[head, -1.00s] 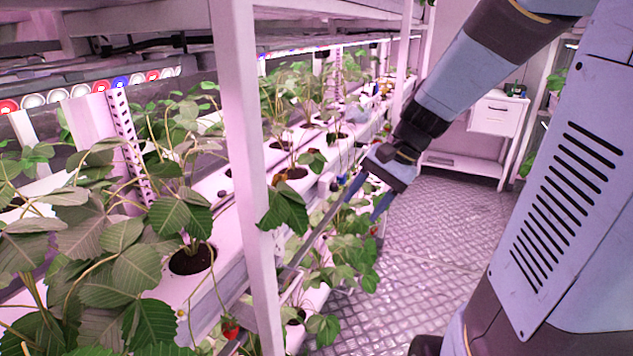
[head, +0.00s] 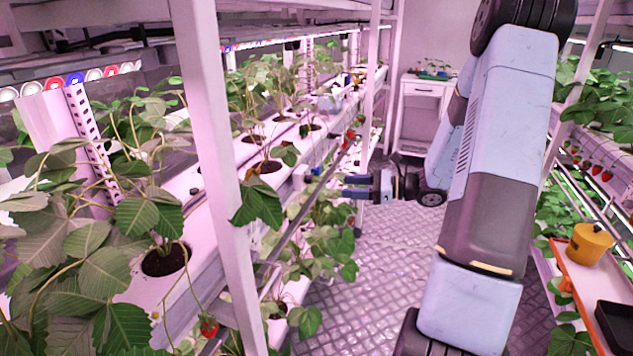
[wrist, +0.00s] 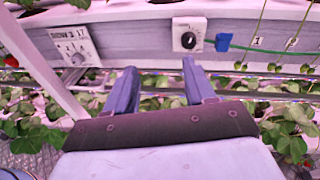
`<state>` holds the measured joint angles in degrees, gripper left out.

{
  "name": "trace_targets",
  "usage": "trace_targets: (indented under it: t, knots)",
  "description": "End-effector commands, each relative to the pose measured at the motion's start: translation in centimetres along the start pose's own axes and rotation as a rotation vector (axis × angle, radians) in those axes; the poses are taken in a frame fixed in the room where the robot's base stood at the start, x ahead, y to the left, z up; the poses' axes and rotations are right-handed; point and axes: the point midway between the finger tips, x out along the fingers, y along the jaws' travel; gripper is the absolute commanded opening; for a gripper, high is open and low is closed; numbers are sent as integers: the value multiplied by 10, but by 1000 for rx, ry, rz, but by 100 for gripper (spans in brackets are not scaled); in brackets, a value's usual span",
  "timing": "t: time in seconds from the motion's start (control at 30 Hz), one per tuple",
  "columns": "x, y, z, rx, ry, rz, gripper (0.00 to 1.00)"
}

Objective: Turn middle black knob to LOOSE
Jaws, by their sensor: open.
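In the wrist view a black knob (wrist: 188,40) sits on a white plate on the pale rack rail. The plate's lettering is too small to read. In the head view my gripper (head: 347,187) points left at the rack side. The knob cannot be made out there.
A blue clip (wrist: 223,42) on a green line is just right of the black knob. A slanted post (wrist: 40,60) stands left. Strawberry plants hang below the rail. In the head view an orange-edged shelf holds a yellow container (head: 590,245); the aisle floor (head: 370,270) is clear.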

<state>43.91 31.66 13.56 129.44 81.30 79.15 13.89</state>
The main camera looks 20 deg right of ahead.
Motion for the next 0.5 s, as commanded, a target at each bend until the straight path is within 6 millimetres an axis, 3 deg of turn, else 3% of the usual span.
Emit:
trace_targets:
  t: [0.1, 0.27, 0.5]
  knots:
    - [-11, -16, -17, 71, -54, -79, 54]
    - [-19, -28, -28, 115, -92, -138, 54]
    - [-3, -32, -28, 123, -100, -146, 54]
